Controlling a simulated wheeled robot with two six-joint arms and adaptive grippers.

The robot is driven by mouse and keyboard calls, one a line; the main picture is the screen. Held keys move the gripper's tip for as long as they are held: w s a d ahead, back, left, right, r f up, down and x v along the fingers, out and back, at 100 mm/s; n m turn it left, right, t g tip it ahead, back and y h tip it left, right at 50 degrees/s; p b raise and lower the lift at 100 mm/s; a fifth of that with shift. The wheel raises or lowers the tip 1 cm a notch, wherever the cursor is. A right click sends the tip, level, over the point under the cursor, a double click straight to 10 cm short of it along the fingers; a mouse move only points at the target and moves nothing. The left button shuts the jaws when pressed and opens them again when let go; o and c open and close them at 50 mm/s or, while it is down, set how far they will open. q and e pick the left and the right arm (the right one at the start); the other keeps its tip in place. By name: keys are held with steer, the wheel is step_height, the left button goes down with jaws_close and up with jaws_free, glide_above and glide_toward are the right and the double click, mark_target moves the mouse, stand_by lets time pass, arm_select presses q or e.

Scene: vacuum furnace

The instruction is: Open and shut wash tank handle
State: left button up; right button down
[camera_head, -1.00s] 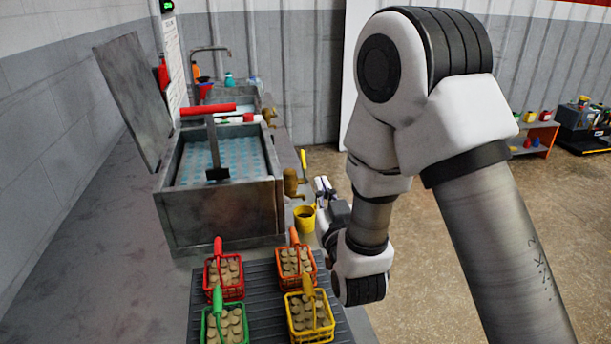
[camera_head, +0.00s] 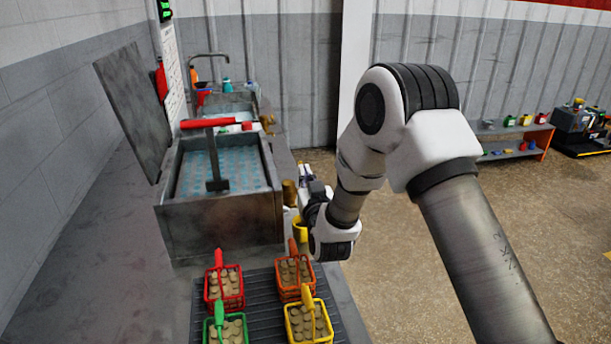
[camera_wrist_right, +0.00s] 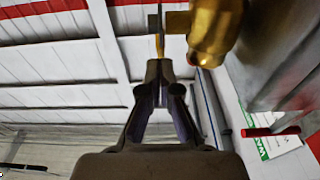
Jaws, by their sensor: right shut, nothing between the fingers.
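The grey metal wash tank (camera_head: 222,222) stands on the bench at left, its lid (camera_head: 135,105) raised. A red-handled tool (camera_head: 208,123) stands over the blue liquid in it. A brass tap (camera_head: 289,192) sticks out from the tank's right side and shows large in the right wrist view (camera_wrist_right: 212,30). My right gripper (camera_head: 304,172) is beside the tap, on its right. In the right wrist view its fingers (camera_wrist_right: 158,72) are shut and empty, left of the tap body. A thin yellow piece (camera_wrist_right: 160,46) shows just beyond the fingertips; contact is unclear. My left gripper is not in view.
A yellow cup (camera_head: 300,230) is below the tap, partly behind my right wrist. Several wire baskets of round parts, including a red one (camera_head: 223,289), stand on the dark ribbed mat in front. A second tank with a curved faucet (camera_head: 208,57) is behind. Floor is open at right.

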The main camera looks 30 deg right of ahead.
steer(key=shift+w, duration=0.1)
steer(key=shift+w+r+g+p, duration=0.1)
steer(key=shift+r+g+p, duration=0.2)
steer(key=shift+p, duration=0.35)
steer(key=g+p, duration=0.1)
steer(key=p, duration=0.1)
steer(key=w+g+p, duration=0.1)
steer(key=p, duration=0.1)
steer(key=g+y+p, duration=0.1)
steer(key=g+p, duration=0.1)
steer(key=shift+w+d+r+p, duration=0.15)
steer(key=shift+w+d+p, duration=0.15)
steer(key=shift+w+p, duration=0.1)
steer(key=shift+w+g+y+p, duration=0.2)
steer(key=shift+g+y+p, duration=0.15)
steer(key=shift+g, duration=0.15)
steer(key=shift+w+f+g, duration=0.15)
steer(key=shift+f+g, duration=0.15)
steer(key=shift+f, duration=0.2)
steer(key=shift+w+d+f, duration=0.15)
steer(key=shift+w+f, duration=0.15)
steer(key=shift+f, duration=0.05)
steer(key=shift+w+d+f+b, duration=0.1)
steer(key=shift+w+f+b, duration=0.25)
steer(key=shift+b, duration=0.25)
steer(key=shift+w, duration=0.15)
steer(key=shift+r, duration=0.1)
